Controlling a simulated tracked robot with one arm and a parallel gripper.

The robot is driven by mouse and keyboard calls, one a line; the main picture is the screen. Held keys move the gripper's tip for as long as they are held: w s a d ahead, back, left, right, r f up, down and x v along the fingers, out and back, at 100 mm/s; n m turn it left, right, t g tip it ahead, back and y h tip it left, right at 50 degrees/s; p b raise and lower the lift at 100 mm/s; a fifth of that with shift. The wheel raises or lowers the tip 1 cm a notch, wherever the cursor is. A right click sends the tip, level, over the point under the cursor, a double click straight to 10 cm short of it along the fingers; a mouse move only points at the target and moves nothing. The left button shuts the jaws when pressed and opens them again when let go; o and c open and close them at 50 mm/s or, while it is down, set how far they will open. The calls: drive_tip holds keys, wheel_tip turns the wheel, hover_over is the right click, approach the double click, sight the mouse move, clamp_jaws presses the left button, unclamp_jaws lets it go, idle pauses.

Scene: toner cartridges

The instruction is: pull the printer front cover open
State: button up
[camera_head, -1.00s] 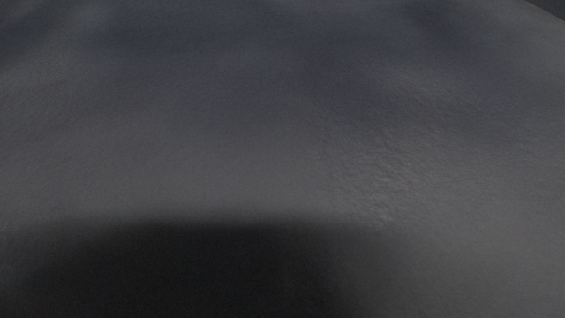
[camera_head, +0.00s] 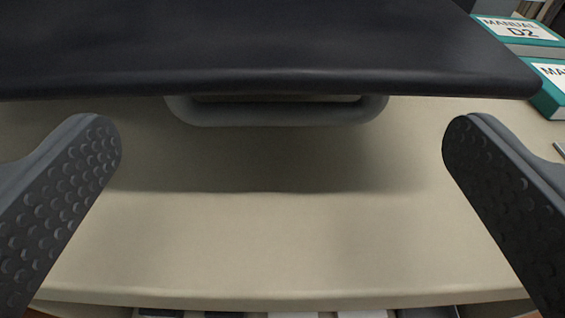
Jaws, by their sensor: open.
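A wide dark panel with a rounded front edge, which looks like the printer front cover (camera_head: 260,45), fills the top of the view. A grey loop handle (camera_head: 275,114) shows just below its front edge. The rest of the printer is not in view. My gripper (camera_head: 283,140) is wide open and empty. Its two dimpled grey fingers stand far apart at the left and right sides. The handle lies in the gap between them in the picture, touching neither finger.
A pale beige table (camera_head: 270,245) lies below the panel, with its front edge near the bottom of the view. Teal-and-white manuals (camera_head: 525,30) lie at the upper right. The table's middle is clear, with a shadow across it.

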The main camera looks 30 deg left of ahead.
drive_tip(key=shift+s+d+r+p, duration=0.2)
drive_tip(key=shift+d+p, duration=0.05)
drive_tip(key=shift+p, duration=0.8)
drive_tip(key=shift+d+p, duration=0.1)
drive_tip(key=shift+p, duration=0.4)
drive_tip(key=p, duration=0.2)
drive_tip(key=shift+s+d+p, duration=0.15)
drive_tip(key=shift+p, duration=0.2)
drive_tip(key=shift+s+d+p, duration=0.1)
drive_tip(key=shift+s+p, duration=0.1)
drive_tip(key=shift+p, duration=0.65)
drive_tip(key=p+v, duration=0.4)
drive_tip(key=p, duration=0.5)
drive_tip(key=shift+s, duration=0.2)
